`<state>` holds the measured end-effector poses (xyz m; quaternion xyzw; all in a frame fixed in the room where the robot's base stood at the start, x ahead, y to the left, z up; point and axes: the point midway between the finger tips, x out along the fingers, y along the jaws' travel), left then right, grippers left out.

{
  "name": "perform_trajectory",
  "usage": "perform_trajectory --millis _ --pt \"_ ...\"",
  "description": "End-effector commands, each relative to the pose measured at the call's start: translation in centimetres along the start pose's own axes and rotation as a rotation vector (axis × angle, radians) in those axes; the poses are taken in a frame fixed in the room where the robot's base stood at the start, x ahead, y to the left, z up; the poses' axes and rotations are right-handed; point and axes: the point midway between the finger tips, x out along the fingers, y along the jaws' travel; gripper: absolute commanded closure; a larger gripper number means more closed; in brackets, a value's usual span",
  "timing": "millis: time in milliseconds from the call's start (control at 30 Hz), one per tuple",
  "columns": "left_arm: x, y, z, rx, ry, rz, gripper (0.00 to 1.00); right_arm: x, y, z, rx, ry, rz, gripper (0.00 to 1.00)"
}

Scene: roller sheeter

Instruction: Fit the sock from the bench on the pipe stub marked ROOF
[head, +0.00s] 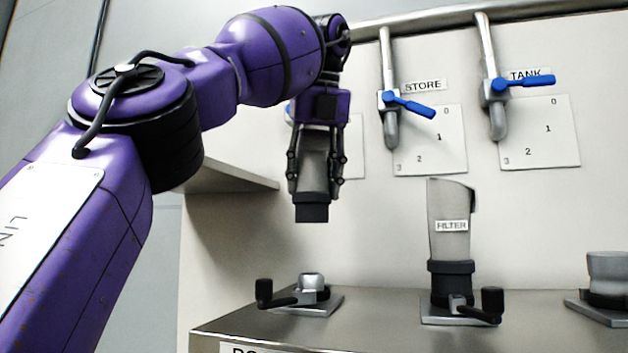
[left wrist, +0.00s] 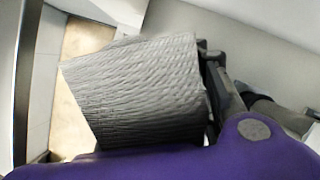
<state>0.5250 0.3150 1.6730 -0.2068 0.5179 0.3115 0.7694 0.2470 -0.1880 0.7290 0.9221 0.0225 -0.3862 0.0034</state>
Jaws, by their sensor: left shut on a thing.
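My left gripper (head: 316,180) is shut on a grey sock (head: 314,160) with a dark cuff (head: 312,208) at its lower end. The sock hangs upright, cuff down, clear above the bench. In the left wrist view the sock's ribbed grey cloth (left wrist: 140,90) fills the middle. Below the sock in the head view stands a short bare metal pipe stub (head: 312,282) on a plate, with a black-knobbed clamp lever (head: 264,292) at its left. A label (head: 255,350) on the bench front below it is cut off, so its word cannot be read fully. My right gripper is not in view.
A grey sock marked FILTER (head: 451,205) stands upright on the middle stub. Another stub (head: 607,268) stands at the right edge of the steel bench (head: 375,325). Wall pipes carry blue valve handles marked STORE (head: 410,105) and TANK (head: 525,81). A shelf (head: 230,178) is at left.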

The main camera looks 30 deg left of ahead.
Motion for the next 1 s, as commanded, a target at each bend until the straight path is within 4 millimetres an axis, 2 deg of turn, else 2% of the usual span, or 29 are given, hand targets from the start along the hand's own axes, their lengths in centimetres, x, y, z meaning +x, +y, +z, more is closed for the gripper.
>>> perform_trajectory --millis 167,700,1000 --pt "0.2 0.1 -0.2 0.001 0.001 -0.003 0.89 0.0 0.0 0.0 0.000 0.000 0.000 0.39" --pt "5.4 0.1 -2.3 0.002 0.000 -0.002 0.89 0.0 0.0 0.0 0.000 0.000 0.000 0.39" --pt "6.9 0.1 -3.0 0.000 -0.002 -0.002 0.89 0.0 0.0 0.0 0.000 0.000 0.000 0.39"
